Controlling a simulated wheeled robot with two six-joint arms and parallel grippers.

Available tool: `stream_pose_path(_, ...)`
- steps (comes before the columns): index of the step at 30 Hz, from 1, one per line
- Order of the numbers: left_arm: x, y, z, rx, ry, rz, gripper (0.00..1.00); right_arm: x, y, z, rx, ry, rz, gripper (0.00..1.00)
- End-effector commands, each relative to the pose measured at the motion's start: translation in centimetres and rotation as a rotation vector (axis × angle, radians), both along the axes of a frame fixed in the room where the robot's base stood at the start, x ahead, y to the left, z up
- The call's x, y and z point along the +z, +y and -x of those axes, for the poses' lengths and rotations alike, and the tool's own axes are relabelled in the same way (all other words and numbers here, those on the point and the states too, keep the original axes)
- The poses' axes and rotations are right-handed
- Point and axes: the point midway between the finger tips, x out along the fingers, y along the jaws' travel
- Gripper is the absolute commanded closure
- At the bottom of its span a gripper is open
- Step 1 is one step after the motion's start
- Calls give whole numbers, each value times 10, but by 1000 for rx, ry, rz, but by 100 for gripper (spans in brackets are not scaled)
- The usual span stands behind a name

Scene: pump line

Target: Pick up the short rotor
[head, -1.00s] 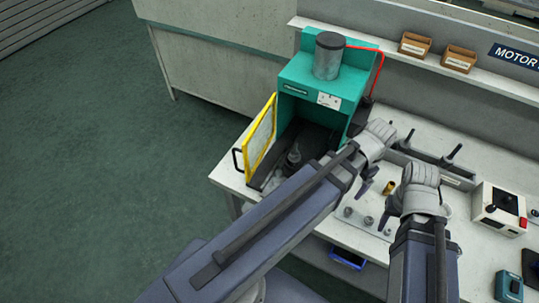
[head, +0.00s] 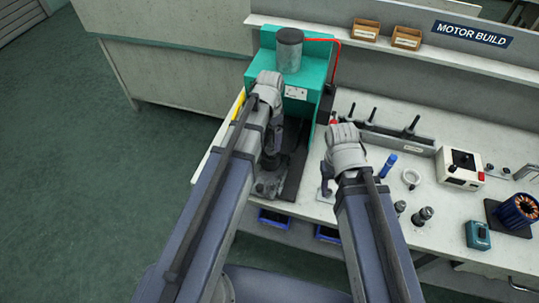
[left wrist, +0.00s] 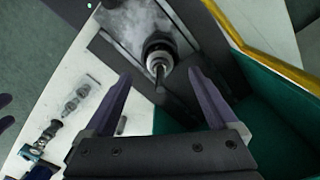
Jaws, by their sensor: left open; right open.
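In the left wrist view, a dark round part with a thin shaft (left wrist: 158,55) stands on a grey metal plate (left wrist: 127,28); I cannot tell whether it is the short rotor. My left gripper is open, its fingers (left wrist: 160,75) on either side of the shaft end and apart from it. In the head view, my left gripper (head: 269,158) is down in front of the green press (head: 318,72), hiding most of that part. Several dark shafted parts (head: 412,125) stand in a rack (head: 400,139) at the back. My right gripper (head: 326,190) is open and empty over the bench's front.
The press's yellow guard (left wrist: 270,55) stands beside my left gripper. A white control box (head: 459,167) and a copper-wound stator (head: 518,209) are at right.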

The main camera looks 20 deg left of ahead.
Motion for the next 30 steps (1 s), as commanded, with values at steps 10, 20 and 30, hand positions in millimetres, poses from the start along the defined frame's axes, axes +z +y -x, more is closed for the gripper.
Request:
stream_pose_path(10, -13, -1, -1, 0, 0, 0, 8, -13, 0, 0, 0, 0, 0, 50)
stream_pose_path(20, -53, -2, -2, 0, 0, 0, 8, -53, 0, 0, -1, 0, 0, 50)
stream_pose_path(30, -55, -2, -2, 0, 0, 0, 8, -55, 0, 0, -1, 0, 0, 50)
